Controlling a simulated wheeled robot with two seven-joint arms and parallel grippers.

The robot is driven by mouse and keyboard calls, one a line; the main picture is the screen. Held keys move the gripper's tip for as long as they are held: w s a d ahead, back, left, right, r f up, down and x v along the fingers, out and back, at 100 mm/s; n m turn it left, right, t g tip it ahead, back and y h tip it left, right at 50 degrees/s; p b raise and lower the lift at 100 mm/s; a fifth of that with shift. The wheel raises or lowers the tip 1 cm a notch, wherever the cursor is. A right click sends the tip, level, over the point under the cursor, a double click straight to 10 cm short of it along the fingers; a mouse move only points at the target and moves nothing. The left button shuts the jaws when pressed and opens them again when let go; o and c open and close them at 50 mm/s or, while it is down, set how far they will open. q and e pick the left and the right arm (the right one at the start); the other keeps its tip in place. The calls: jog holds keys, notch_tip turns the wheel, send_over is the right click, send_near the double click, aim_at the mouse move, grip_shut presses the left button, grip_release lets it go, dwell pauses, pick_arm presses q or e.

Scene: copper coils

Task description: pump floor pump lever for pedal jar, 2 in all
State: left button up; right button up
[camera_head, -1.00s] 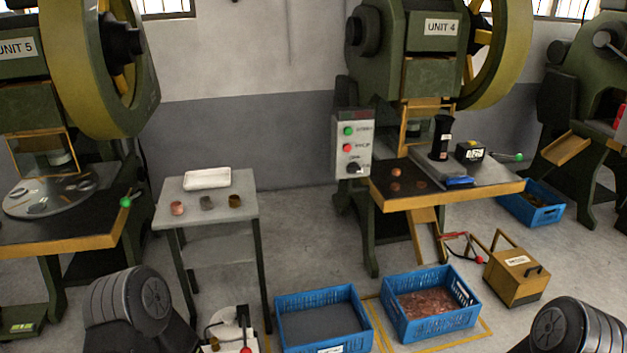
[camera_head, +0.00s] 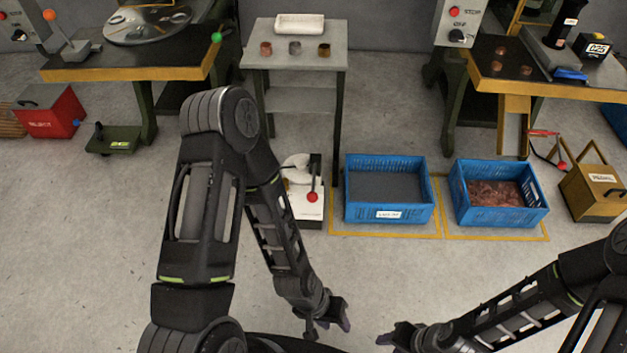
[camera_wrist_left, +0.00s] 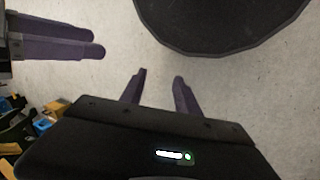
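A small white floor unit (camera_head: 305,205) stands under the small grey table. Its lever ends in a red ball (camera_head: 313,197), and a round pale part sits at its back left; my left arm partly covers its left side. My left gripper (camera_head: 329,322) hangs low in front of my body, well short of the unit and touching nothing. In the left wrist view its two purple fingers (camera_wrist_left: 160,82) are apart with bare floor between them. My right gripper (camera_head: 396,334) is near it, to the right; its purple fingers (camera_wrist_left: 98,42) show at the wrist view's left edge, their gap unclear.
Two blue crates, one with a grey bottom (camera_head: 388,216) and one with copper pieces (camera_head: 503,217), stand right of the unit. A yellow box (camera_head: 594,192) and a red-ball lever (camera_head: 562,167) are farther right. The grey table (camera_head: 292,57) rises behind. The floor in front is clear.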

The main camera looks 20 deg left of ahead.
pick_arm(q)
grip_shut()
dwell(1.5)
